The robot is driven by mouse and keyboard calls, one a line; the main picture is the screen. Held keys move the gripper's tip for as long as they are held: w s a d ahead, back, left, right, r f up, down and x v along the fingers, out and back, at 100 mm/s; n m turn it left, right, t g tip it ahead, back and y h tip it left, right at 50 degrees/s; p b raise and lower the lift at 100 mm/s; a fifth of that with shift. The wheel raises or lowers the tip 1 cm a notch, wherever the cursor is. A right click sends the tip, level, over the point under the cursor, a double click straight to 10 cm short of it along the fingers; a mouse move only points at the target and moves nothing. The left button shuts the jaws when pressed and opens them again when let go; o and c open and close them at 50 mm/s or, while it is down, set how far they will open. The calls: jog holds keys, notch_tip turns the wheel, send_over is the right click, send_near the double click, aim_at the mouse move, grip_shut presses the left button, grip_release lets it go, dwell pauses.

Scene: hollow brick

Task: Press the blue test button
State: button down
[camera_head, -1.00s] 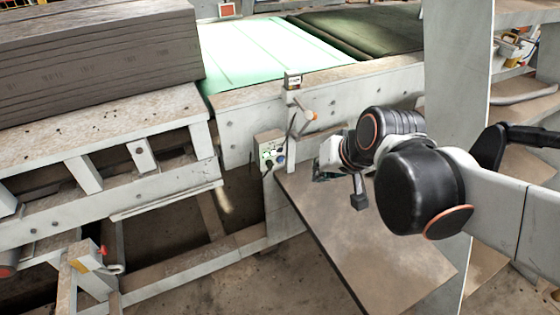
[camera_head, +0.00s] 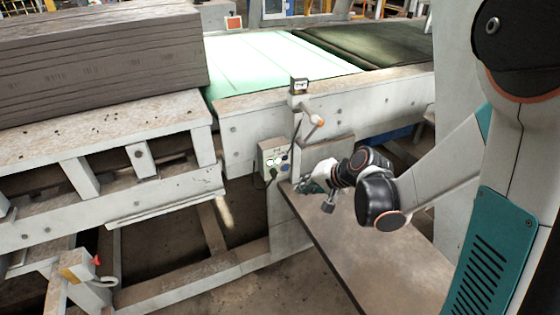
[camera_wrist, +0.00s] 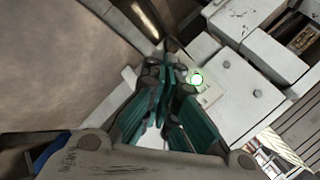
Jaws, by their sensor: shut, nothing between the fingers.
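A small pale control box (camera_head: 273,160) with a green-lit button (camera_head: 270,161) is on the machine frame, left of my gripper in the head view. A small dark, bluish knob (camera_head: 285,157) sits on its right side; I cannot tell for sure that it is the blue test button. My gripper (camera_head: 304,187) is just right of and below the box, seemingly apart from it. In the wrist view my gripper (camera_wrist: 168,66) is shut and empty, its teal fingers pointing up beside the box's bright green-ringed button (camera_wrist: 197,79). No blue button is distinguishable there; the fingers cover part of the box.
A brown panel (camera_head: 370,245) lies below my arm. An orange-tipped lever (camera_head: 317,121) and a small display (camera_head: 299,86) stand above the box. A light green belt (camera_head: 280,62) runs behind.

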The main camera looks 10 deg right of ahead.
aim_at(286, 168)
notch_tip(286, 168, down, 6)
jog(key=w+m+b, duration=0.1)
jog(key=w, duration=0.1)
jog(key=shift+d+y, duration=0.2)
jog(key=shift+y, duration=0.2)
jog(key=w+a, duration=0.2)
jog(key=w, duration=0.6)
jog(key=shift+w+a, duration=0.15)
jog(key=shift+w, duration=0.15)
jog(key=shift+w+r, duration=0.1)
jog(key=shift+w, duration=0.1)
dwell(1.1)
jog(key=shift+w+a, duration=0.1)
jog(key=shift+w, duration=0.1)
jog(key=shift+w+a, duration=0.1)
jog(key=shift+w, duration=0.25)
dwell(0.7)
jog(key=shift+s, duration=0.15)
dwell(0.3)
jog(key=shift+s+d, duration=0.2)
jog(key=shift+s, duration=0.45)
